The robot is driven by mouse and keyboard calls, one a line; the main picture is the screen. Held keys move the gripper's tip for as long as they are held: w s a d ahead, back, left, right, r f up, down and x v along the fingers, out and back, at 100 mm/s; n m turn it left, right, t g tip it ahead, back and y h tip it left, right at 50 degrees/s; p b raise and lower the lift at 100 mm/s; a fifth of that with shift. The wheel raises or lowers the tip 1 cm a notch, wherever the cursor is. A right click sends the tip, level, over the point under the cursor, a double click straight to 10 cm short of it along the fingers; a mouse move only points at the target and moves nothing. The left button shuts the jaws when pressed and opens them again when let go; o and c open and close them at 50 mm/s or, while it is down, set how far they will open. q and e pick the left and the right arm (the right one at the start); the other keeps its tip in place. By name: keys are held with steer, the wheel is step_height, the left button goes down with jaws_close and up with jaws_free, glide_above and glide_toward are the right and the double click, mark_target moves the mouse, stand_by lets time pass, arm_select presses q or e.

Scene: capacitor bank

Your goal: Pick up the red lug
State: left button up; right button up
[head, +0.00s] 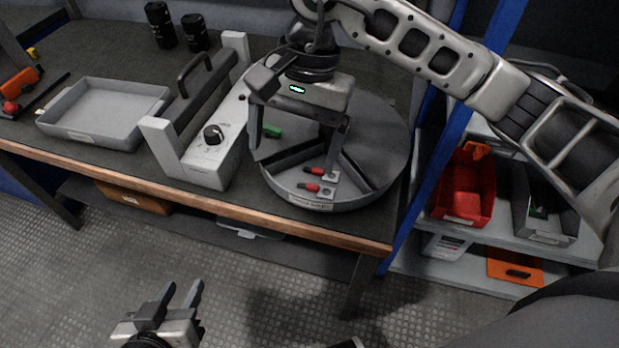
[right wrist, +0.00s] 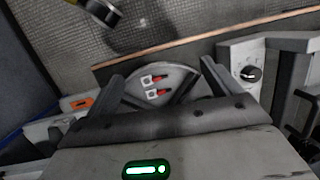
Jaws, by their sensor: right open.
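Two red lugs with pale metal tabs lie side by side in the front compartment of the round grey divided tray (head: 388,140). One red lug (head: 313,171) is slightly behind the other red lug (head: 309,187). Both also show in the right wrist view, as an upper lug (right wrist: 158,78) and a lower lug (right wrist: 160,93), between the fingers. My right gripper (head: 295,166) is open and empty, pointing down over the tray with its fingers either side of the lugs. My left gripper (head: 182,289) is open and empty, low in front of the bench.
A green piece (head: 272,131) lies in another compartment. Left of the tray stand a grey device with a knob (head: 213,134) and an empty grey tray (head: 103,137). A blue post (head: 435,165) and shelves with a red bin (head: 465,190) are on the right.

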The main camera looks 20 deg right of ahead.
steer(key=w+d+r+t+h, duration=0.1)
steer(key=w+d+h, duration=0.1)
steer(key=w+d, duration=0.15)
glide_above(316, 187)
steer(key=shift+n, duration=0.3)
step_height(316, 187, down, 10)
steer(key=shift+a+r, duration=0.1)
steer(key=shift+r, duration=0.05)
steer(key=shift+f, duration=2.8)
steer(key=c, duration=1.1)
